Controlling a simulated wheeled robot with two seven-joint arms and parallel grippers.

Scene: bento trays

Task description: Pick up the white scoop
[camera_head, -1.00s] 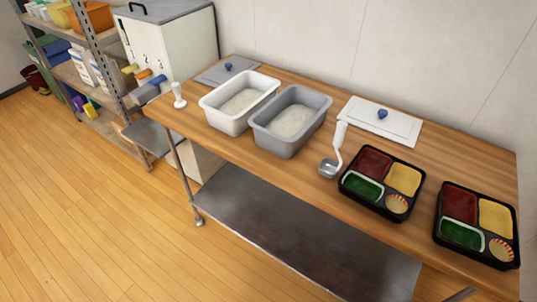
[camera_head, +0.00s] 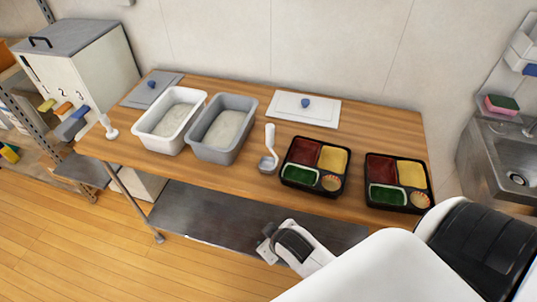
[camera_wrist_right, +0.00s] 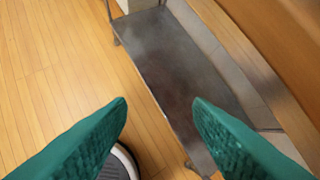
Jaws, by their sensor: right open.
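The white scoop (camera_head: 270,137) has an upright white handle and a small metal bowl. It stands on the wooden table, between the grey tub and the nearer bento tray, in the head view. My right arm comes in from the lower right of the head view, its wrist below the table's front edge. In the right wrist view my right gripper (camera_wrist_right: 159,101) has two green fingers spread wide apart with nothing between them. The scoop is not visible in that view. My left gripper is not in view.
A white tub (camera_head: 144,134) and a grey tub (camera_head: 213,151) hold pale contents left of the scoop. Two black bento trays (camera_head: 316,192) (camera_head: 402,208) lie right of it. A white lid (camera_head: 330,109) lies behind. A metal lower shelf (camera_head: 220,217) runs under the table.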

